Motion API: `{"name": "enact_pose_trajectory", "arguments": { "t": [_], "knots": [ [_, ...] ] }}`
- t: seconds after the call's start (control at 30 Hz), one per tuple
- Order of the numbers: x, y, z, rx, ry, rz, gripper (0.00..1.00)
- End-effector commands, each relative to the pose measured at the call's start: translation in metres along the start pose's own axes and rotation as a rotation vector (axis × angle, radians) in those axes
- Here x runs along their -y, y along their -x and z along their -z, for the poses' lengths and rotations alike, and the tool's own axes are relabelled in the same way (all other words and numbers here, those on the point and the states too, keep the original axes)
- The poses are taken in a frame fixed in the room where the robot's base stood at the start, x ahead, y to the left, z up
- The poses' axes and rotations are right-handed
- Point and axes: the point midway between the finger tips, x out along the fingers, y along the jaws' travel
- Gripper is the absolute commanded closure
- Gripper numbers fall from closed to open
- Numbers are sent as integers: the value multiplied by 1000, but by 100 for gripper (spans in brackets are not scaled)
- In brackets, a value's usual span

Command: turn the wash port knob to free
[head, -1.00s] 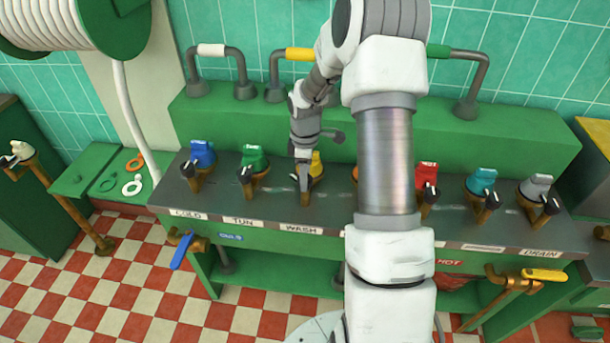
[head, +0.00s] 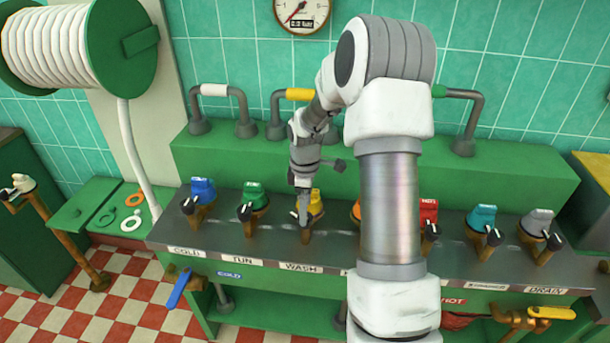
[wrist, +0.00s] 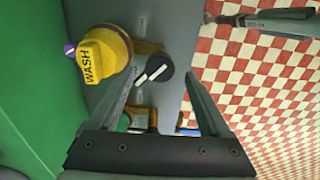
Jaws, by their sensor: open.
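The wash port (head: 314,204) has a yellow cap on a brass fitting, above the WASH label (head: 299,267) on the dark counter. In the wrist view the yellow cap (wrist: 104,54) reads WASH. Its black knob (wrist: 155,68) with a white pointer mark sits beside the cap, between my finger lines and beyond the tips. My gripper (head: 303,212) points down at this port in the head view. In the wrist view my gripper (wrist: 148,75) is open, its two fingers apart with nothing held. In the head view my gripper partly hides the knob; contact cannot be told.
Blue (head: 202,190), green (head: 254,196), red (head: 428,210), teal (head: 482,217) and grey (head: 538,221) ports stand along the same counter (head: 170,232). An orange port is partly behind my arm. A green raised ledge with pipes (head: 230,160) runs behind them.

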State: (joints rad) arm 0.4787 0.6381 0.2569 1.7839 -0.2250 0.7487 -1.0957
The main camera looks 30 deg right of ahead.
Motion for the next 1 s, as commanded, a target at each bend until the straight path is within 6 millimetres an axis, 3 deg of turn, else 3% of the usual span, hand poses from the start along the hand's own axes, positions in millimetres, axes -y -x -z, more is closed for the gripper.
{"name": "enact_pose_trajectory", "arguments": {
  "t": [0.3, 0.5, 0.7, 1.0],
  "knots": [
    [-2, 82, 0, -2, 0, -7, 19],
    [-1, 121, 0, -1, 0, -5, 19],
    [0, 141, 0, -1, 1, -2, 19],
    [0, 144, 0, -1, 2, -1, 19]
  ]
}}
